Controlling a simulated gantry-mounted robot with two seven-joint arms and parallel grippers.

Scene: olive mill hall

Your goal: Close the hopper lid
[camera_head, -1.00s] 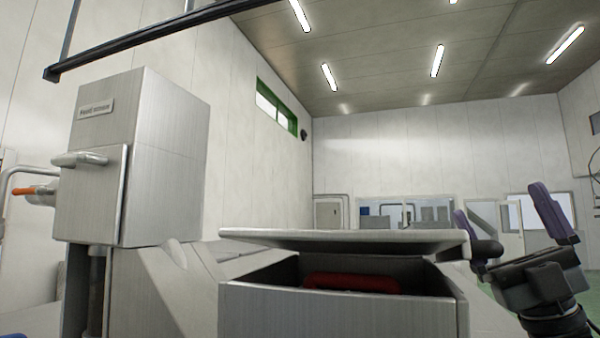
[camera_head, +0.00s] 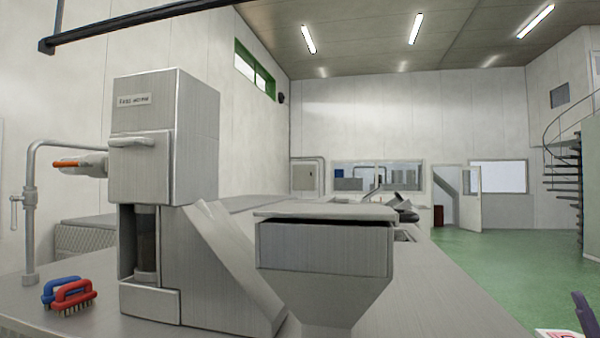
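The hopper (camera_head: 322,248) is a grey brushed-metal box with a tapering lower part, standing right of the feed screw housing. Its flat metal lid (camera_head: 325,212) lies almost level over the top. A thin dark gap shows under the lid's front edge, widest toward the right, so the lid does not look flush with the rim. The hopper's inside is hidden. One purple finger of my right gripper (camera_head: 584,312) shows at the lower right edge, well apart from the lid; the rest is out of frame. My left gripper is not in view.
The feed screw housing (camera_head: 166,135) stands left of the hopper, with a pipe (camera_head: 30,200) and an orange-handled valve (camera_head: 68,164). Blue (camera_head: 60,287) and red (camera_head: 74,293) brushes lie on the metal bench (camera_head: 420,295). Bench space right of the hopper is clear.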

